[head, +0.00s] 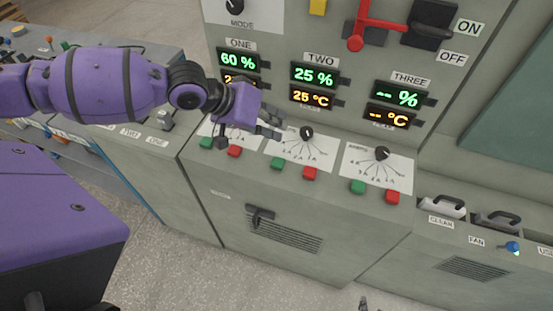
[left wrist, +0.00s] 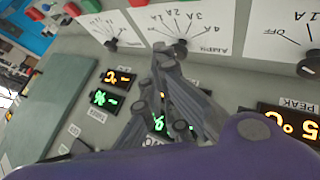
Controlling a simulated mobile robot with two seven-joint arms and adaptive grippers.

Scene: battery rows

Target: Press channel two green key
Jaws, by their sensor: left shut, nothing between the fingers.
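The channel two green key (head: 277,163) is a small green block on the sloped desk under the TWO displays (head: 313,85), left of its red key (head: 310,174). My left gripper (head: 277,129) is shut and empty, apart from the green key and above it in the picture, near the channel two dial.
Channel one's green key (head: 207,142) and red key (head: 234,151) are to the left. Channel three's green key (head: 358,187) and red key (head: 392,197) are to the right. Knobs stand up from the dials. A red lever (head: 358,42) is above.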

